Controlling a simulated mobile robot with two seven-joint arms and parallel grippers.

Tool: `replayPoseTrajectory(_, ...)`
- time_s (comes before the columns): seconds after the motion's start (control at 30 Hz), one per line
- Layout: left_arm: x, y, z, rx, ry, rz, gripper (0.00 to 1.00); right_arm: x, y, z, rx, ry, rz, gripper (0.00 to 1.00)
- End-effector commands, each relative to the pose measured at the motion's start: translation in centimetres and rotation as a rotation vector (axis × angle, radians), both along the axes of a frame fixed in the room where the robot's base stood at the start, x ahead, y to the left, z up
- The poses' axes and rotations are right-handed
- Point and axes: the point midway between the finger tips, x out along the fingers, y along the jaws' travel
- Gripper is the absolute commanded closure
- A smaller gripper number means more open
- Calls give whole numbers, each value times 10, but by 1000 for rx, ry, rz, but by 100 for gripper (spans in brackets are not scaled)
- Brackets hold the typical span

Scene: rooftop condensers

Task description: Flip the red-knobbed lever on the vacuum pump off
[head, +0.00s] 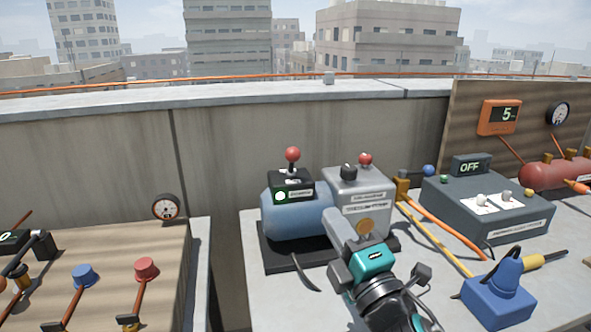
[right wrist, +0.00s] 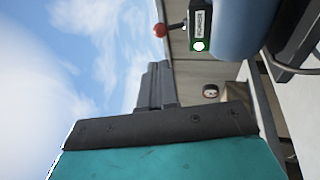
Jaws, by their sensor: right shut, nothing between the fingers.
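The vacuum pump has a blue cylindrical body (head: 295,214) and a grey box (head: 358,192) on a black base. On its black switch box (head: 291,187), the lever's red knob (head: 292,154) stands upright beside a lit white-green indicator. In the right wrist view, the red knob (right wrist: 159,30), its lever and the lit indicator (right wrist: 199,46) are near the fingers. My right gripper (head: 338,222), with a teal body, is in front of the grey box. Its shut, empty fingers (right wrist: 155,72) are apart from the knob.
A smaller red knob (head: 365,158) and a black cap (head: 348,172) top the grey box. Right are a dark box reading OFF (head: 490,212), hoses and a blue tool (head: 498,292). Left, a wooden panel (head: 110,270) carries valves. A gap separates the two benches.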

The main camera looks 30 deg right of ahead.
Motion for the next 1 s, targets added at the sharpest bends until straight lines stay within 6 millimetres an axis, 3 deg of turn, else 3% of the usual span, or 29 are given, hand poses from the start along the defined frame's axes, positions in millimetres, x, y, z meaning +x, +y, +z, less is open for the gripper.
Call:
replayPoseTrajectory(0.43,-1,3,2,6,3,2,57,11,0,4,1,-1,3,100)
replayPoseTrajectory(1.0,-7,11,2,20,14,16,57,102,-9,31,2,-1,1,100)
